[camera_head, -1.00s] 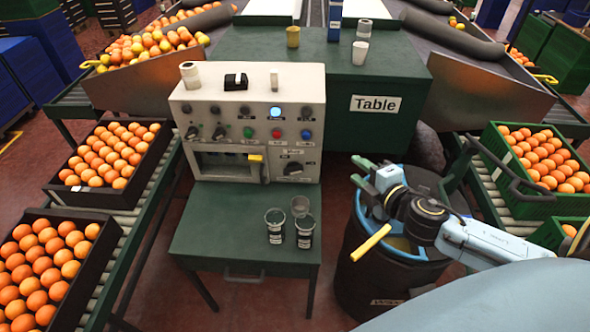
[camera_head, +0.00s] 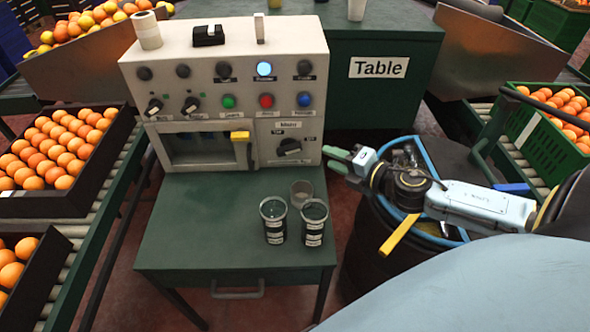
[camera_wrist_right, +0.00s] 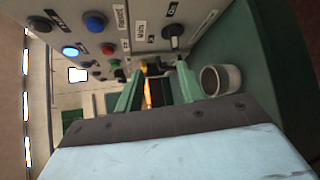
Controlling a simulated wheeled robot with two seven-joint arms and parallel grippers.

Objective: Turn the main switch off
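The main switch (camera_head: 289,146) is a black rotary knob at the lower right of the pale control panel (camera_head: 200,125). It also shows at the top of the right wrist view (camera_wrist_right: 173,32). My right gripper (camera_head: 337,160) has green fingers and is just right of the panel, apart from the knob. In the right wrist view its two fingers (camera_wrist_right: 158,76) stand apart with nothing held between them. My left gripper is not in view.
A dark barrel (camera_head: 362,250) is under my right arm. A yellow handle (camera_head: 240,136) sticks out left of the switch.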

